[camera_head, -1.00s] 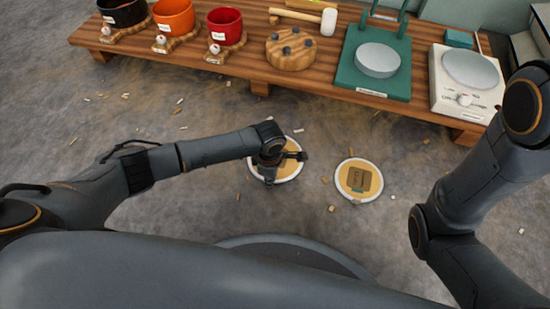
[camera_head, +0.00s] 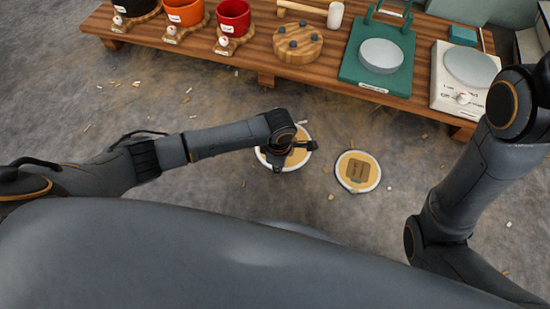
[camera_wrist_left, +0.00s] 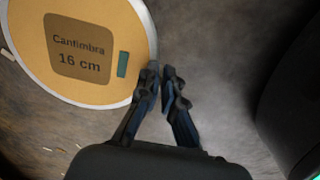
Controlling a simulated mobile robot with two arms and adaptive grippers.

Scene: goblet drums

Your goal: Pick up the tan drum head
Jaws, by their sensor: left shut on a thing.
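A round tan drum head (camera_head: 297,159) with a white rim is in the middle of the head view, partly hidden by my left gripper (camera_head: 300,147). In the left wrist view this drum head (camera_wrist_left: 115,30) fills the upper left, with a brown label reading "Cantimbra 16 cm" and a small green patch. My left gripper (camera_wrist_left: 160,80) is shut on its right rim there. Whether the drum head is clear of the floor is hard to tell. My right gripper is out of view.
A second tan disc (camera_head: 358,186) with a white rim lies on the floor to the right. Small chips litter the floor.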

